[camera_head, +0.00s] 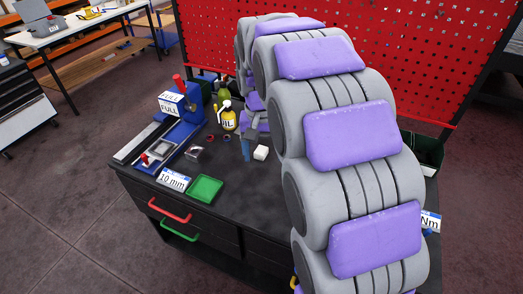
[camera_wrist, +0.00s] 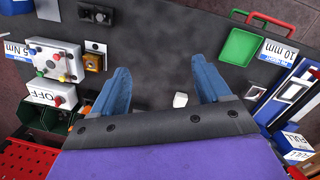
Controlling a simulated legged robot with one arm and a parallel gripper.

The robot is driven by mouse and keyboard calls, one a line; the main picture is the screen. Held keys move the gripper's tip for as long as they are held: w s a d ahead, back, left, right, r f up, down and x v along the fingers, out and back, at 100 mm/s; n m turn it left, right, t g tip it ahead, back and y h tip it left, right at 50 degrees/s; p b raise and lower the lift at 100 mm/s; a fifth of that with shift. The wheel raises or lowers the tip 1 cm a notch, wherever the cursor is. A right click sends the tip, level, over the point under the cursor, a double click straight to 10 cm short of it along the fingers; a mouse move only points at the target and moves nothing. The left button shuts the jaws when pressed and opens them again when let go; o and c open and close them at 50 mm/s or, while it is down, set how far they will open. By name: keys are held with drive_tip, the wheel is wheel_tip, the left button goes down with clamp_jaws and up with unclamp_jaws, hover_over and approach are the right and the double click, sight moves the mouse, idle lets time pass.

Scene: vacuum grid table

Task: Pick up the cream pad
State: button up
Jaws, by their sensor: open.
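The cream pad (camera_head: 261,153) is a small pale block on the dark table (camera_head: 190,215), just right of a blue finger of my gripper (camera_head: 246,150) in the head view. In the wrist view the cream pad (camera_wrist: 180,100) shows small, between the two blue fingers of my gripper (camera_wrist: 164,80) and closer to the right one. The fingers are spread wide with nothing held. The near part of the pad may be hidden by the dark gripper body. My arm hides much of the table's right side in the head view.
A green tray (camera_head: 205,189) and a 10 mm label (camera_head: 173,180) lie at the table's front left. A yellow bottle (camera_head: 228,116) stands behind. The wrist view shows a button box (camera_wrist: 53,61) at left. A red perforated panel (camera_head: 420,50) rises behind. The table's middle is mostly clear.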

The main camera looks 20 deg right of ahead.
drive_tip(key=w+d+f+m+p, duration=0.1)
drive_tip(key=w+d, duration=0.1)
drive_tip(key=w, duration=0.6)
drive_tip(key=w+d+f+m+p, duration=0.1)
drive_tip(key=w+d, duration=0.1)
drive_tip(key=w, duration=0.5)
drive_tip(key=m+t+p, duration=0.1)
drive_tip(key=m+p, duration=0.2)
hover_over(261, 150)
wheel_tip(261, 150, down, 7)
drive_tip(key=f+b, duration=0.1)
drive_tip(key=f, duration=0.7)
drive_tip(key=f+b, duration=0.1)
drive_tip(key=f, duration=0.3)
drive_tip(key=shift+w+d+b, duration=0.25)
drive_tip(key=shift+b, duration=0.1)
drive_tip(key=f, duration=0.2)
drive_tip(key=f+b, duration=0.1)
drive_tip(key=f, duration=0.2)
drive_tip(key=shift+s+a+f+b, duration=0.15)
drive_tip(key=shift+s+f+b, duration=0.05)
drive_tip(key=shift+b, duration=0.1)
drive_tip(key=shift+c, duration=0.4)
drive_tip(key=shift+r, duration=0.1)
drive_tip(key=c, duration=1)
drive_tip(key=shift+o, duration=0.2)
